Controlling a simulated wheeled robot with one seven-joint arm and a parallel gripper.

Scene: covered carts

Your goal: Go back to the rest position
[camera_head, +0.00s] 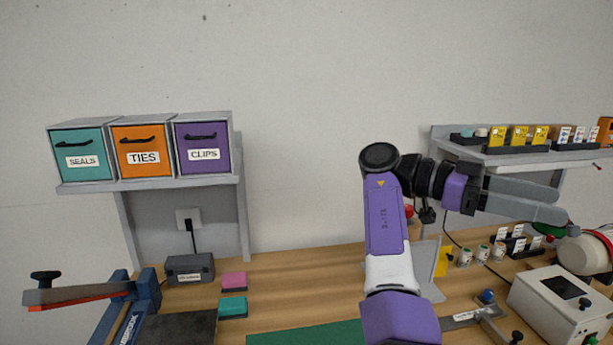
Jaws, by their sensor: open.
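My gripper (563,203) is at the right, at the end of my raised purple and black arm. Its two grey fingers point to the right with a gap between them, and I see nothing held there. It is in front of the right-hand shelf in the picture and above the bench. How far it is from the shelf I cannot tell.
The right shelf (483,157) carries yellow and white cards in black trays. A white box (560,305) with a dark screen stands below on the wooden bench (290,263). At left, drawers labelled SEALS (80,148), TIES (140,142) and CLIPS (203,138) sit on a shelf.

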